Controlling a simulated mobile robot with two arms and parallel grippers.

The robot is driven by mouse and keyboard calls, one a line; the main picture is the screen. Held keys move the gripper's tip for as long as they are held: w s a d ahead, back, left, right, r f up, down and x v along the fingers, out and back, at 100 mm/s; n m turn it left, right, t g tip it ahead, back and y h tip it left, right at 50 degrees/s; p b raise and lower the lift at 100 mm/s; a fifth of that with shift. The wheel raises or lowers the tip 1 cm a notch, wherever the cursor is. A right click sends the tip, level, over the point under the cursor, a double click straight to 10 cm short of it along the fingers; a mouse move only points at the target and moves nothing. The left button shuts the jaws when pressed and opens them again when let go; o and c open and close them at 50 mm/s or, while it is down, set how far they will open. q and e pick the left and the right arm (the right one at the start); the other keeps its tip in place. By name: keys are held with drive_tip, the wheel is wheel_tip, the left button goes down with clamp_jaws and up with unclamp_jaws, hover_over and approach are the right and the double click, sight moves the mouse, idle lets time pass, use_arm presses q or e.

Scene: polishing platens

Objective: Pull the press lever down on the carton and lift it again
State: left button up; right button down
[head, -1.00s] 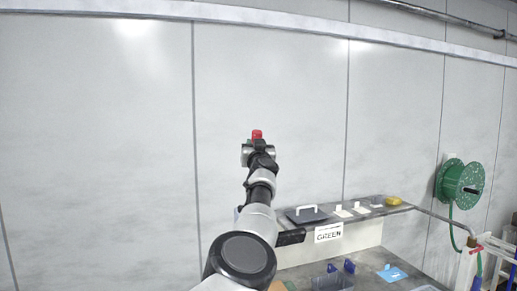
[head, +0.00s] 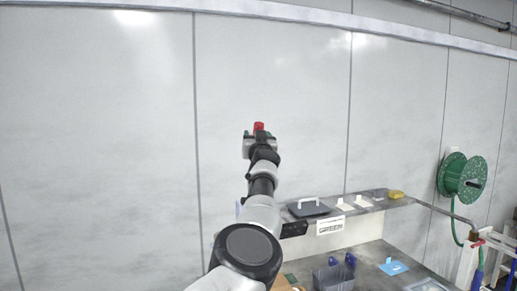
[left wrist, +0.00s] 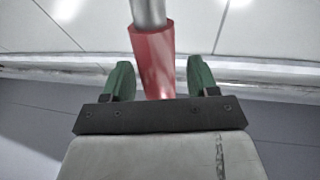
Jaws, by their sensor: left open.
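The press lever shows as a grey rod with a red grip (left wrist: 153,55) in the left wrist view. Its red end (head: 259,127) also shows at the tip of my left arm in the head view. My left gripper (left wrist: 158,80) is open, with one green finger on each side of the red grip and a visible gap on both sides. In the head view my left gripper (head: 260,136) is raised in front of the wall. The press body and the carton cannot be made out. My right gripper is not in view.
A bench shelf (head: 365,207) at the right holds a dark lidded item with a white handle (head: 309,206) and a yellow object (head: 396,195). Below are a grey bin (head: 333,279) and a blue sheet (head: 393,267). A green hose reel (head: 461,177) hangs further right.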

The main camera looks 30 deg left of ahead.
use_arm(q)
drive_tip(key=shift+s+d+f+b, duration=0.25)
drive_tip(key=shift+f+b, duration=0.1)
drive_tip(key=shift+b, duration=0.05)
drive_tip(key=b+v, duration=0.8)
drive_tip(key=v, duration=0.1)
drive_tip(key=shift+s, duration=0.1)
drive_tip(key=shift+f, duration=0.15)
